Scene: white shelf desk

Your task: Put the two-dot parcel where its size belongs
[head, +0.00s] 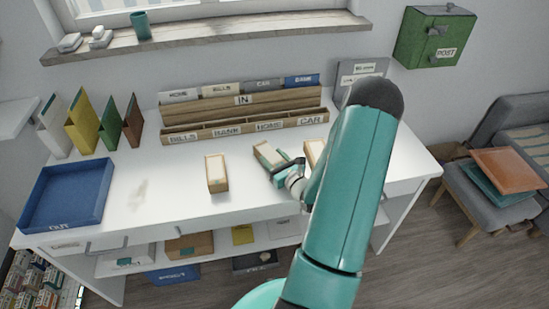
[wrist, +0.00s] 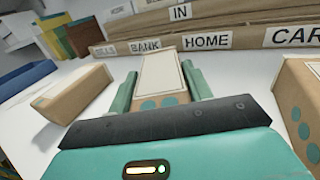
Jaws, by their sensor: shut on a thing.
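My gripper (head: 284,168) is shut on a brown parcel with a pale top (head: 268,154), near the middle of the white desk. In the wrist view the held parcel (wrist: 161,75) lies between the two fingers, and two teal dots show on its near end; the gripper body may hide more.
A wooden letter rack (head: 245,122) with labelled slots stands behind the parcels. A blue OUT tray (head: 65,196) is at the left. Several boxes, including a brown one (head: 190,246), sit on the lower shelf. A green POST box (head: 433,38) hangs at right.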

